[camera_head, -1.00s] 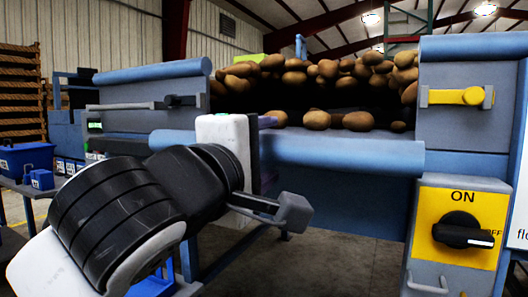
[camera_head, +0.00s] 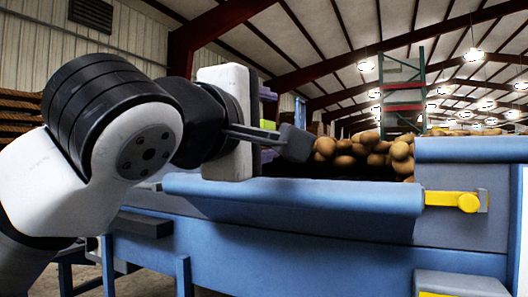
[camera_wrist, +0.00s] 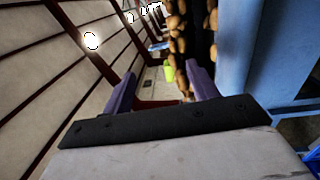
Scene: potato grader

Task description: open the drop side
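The drop side (camera_head: 300,193) is the blue panel with a rounded lip between the machine's posts. Its lip sits below the right post's top, with potatoes showing above it. A darker face shows under the lip, but its exact tilt is hard to tell. A yellow latch (camera_head: 455,200) lies level on the right post, by the lip's right end. The left latch is hidden behind my arm. My gripper (camera_head: 268,140) is above the left part of the lip, seemingly touching nothing. In the wrist view its purple fingers (camera_wrist: 160,92) are wide apart and empty.
Potatoes (camera_head: 370,152) lie heaped behind the drop side, and also show in the wrist view (camera_wrist: 178,45). The blue machine frame (camera_wrist: 240,60) is close at right in the wrist view. Air above the machine is free.

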